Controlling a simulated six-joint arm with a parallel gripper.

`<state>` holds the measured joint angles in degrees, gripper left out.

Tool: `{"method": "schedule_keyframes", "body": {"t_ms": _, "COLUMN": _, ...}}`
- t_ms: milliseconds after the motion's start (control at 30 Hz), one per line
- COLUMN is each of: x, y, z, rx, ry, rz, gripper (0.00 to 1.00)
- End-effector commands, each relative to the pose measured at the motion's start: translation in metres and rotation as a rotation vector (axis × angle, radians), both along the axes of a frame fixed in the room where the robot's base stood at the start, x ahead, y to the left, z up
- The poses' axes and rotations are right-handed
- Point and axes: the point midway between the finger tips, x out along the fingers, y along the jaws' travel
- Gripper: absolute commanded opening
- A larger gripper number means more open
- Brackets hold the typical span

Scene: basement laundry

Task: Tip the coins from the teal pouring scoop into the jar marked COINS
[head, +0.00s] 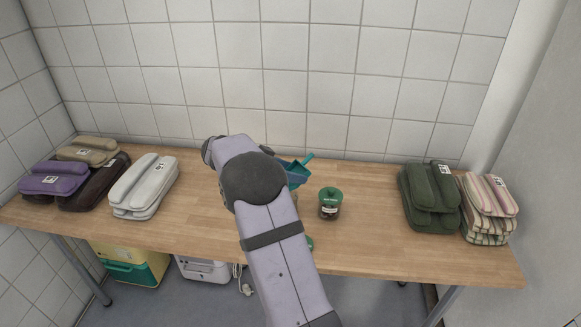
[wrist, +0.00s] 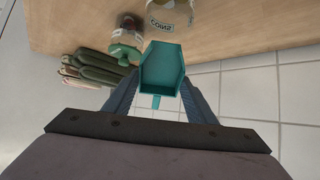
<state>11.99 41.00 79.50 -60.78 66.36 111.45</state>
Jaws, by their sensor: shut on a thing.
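The teal pouring scoop (wrist: 162,68) is in my gripper (wrist: 157,92), its handle between the two fingers in the wrist view. Its hollow side faces the camera, and I can make out no coins in it. In the head view the scoop (head: 297,172) shows just right of my arm, above the table.
A green-lidded jar (head: 329,205) stands right of my arm; it also shows in the wrist view (wrist: 127,38). Folded textiles lie on the wooden table (head: 375,245), dark green (head: 430,200) and striped (head: 488,208) at right, white (head: 145,187) and purple (head: 53,184) at left. A tiled wall stands behind.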

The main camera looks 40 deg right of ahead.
Motion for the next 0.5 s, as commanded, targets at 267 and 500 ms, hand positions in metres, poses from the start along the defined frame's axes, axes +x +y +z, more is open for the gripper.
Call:
{"method": "schedule_keyframes", "body": {"t_ms": 267, "x": 0.0, "y": -0.0009, "z": 0.012, "rx": 0.127, "ry": -0.01, "rz": -0.002, "gripper": 0.28}}
{"method": "schedule_keyframes", "body": {"t_ms": 500, "x": -0.0002, "y": -0.0008, "z": 0.0157, "rx": 0.221, "ry": -0.014, "rz": -0.001, "gripper": 0.28}}
